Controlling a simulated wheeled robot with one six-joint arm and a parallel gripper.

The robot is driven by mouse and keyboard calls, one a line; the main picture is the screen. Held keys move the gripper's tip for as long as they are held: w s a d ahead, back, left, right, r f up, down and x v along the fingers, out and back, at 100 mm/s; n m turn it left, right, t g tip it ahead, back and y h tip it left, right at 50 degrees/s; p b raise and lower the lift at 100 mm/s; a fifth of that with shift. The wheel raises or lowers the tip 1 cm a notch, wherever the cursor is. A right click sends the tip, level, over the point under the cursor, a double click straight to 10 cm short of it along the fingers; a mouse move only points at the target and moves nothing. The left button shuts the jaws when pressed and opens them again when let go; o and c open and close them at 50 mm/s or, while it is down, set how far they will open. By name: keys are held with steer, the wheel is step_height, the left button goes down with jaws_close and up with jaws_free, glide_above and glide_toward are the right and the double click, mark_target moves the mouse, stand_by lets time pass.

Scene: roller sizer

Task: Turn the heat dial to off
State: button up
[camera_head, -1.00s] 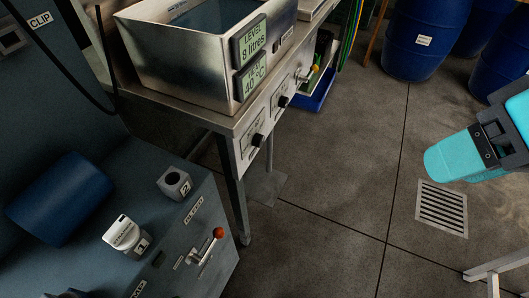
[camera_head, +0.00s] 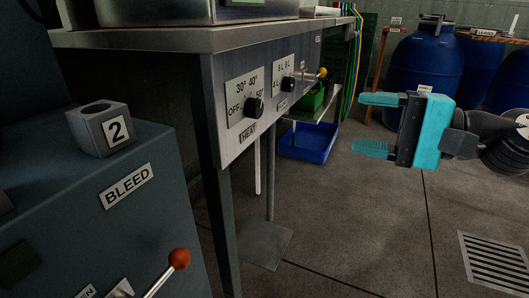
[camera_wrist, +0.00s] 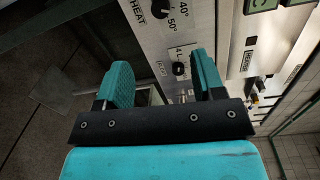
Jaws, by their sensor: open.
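The heat dial (camera_head: 254,107) is a black round knob on a white plate marked OFF, 30°, 40° and 50°, on the front panel of the steel bench, above a HEAT label (camera_head: 248,133). Its exact setting is too small to tell. In the wrist view the heat dial (camera_wrist: 160,9) shows at the top, beyond and left of the fingers. My gripper (camera_head: 376,124) has teal fingers and is open and empty, pointing left in the head view, to the right of the panel and apart from it. It also shows in the wrist view (camera_wrist: 162,82).
A second black knob (camera_head: 288,83) marked in litres sits right of the heat dial, then a yellow-tipped lever (camera_head: 322,74). A blue tray (camera_head: 308,142) lies under the bench. Blue barrels (camera_head: 422,62) stand behind my gripper.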

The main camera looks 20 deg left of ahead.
steer(key=f, duration=0.2)
steer(key=p, duration=1.1)
glide_toward(260, 109)
steer(key=shift+m+y, duration=0.3)
steer(key=shift+m, duration=0.1)
steer(key=a, duration=0.3)
steer(key=a+b, duration=0.1)
steer(key=a, duration=0.2)
steer(key=a+b, duration=0.1)
steer(key=a, duration=0.2)
steer(key=shift+w+a+f, duration=0.1)
steer(key=shift+w+f, duration=0.15)
steer(key=shift+w, duration=0.05)
steer(key=c, duration=0.9)
steer(key=shift+c, duration=0.2)
